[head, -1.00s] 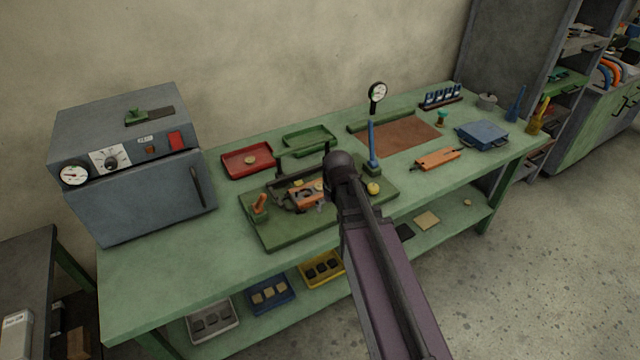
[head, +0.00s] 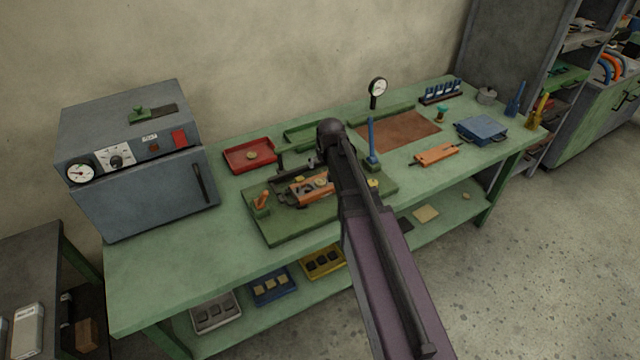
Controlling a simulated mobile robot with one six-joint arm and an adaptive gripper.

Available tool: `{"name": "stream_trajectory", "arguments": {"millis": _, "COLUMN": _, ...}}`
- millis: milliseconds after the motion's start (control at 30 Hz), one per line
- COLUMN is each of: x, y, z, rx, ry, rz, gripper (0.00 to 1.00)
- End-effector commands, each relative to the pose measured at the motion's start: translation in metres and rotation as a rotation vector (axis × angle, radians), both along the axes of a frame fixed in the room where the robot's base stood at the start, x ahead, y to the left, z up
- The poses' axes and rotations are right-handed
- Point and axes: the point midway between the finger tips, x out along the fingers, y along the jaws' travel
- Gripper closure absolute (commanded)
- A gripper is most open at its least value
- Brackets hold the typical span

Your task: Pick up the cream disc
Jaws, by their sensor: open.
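Small tan or cream discs show in more than one place, and I cannot tell for certain which is the cream disc. One disc (head: 252,155) lies flat in the red tray (head: 233,166) on the green bench. Another pale round piece (head: 320,182) sits on the orange block (head: 304,194) in the bench fixture. A small pale disc (head: 466,196) lies on the lower shelf at the right. My arm reaches up over the front of the bench and bends above the fixture. My gripper cannot be made out; it seems hidden behind the arm.
A grey oven (head: 140,200) stands at the bench's left. The fixture's green base (head: 275,232) fills the middle, with a blue upright (head: 372,140) beside my arm. A dial gauge (head: 377,87), orange plate (head: 437,155) and blue box (head: 482,131) stand right. The bench's front left is clear.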

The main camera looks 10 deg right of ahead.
Motion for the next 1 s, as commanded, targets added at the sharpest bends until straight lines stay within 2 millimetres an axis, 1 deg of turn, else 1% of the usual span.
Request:
{"name": "stream_trajectory", "arguments": {"millis": 800, "x": 0.025, "y": -0.001, "z": -0.063, "rx": 0.000, "ry": 0.001, "rz": -0.002, "gripper": 0.00}}
{"name": "stream_trajectory", "arguments": {"millis": 1000, "x": 0.030, "y": -0.001, "z": -0.075, "rx": 0.000, "ry": 0.001, "rz": -0.002, "gripper": 0.00}}
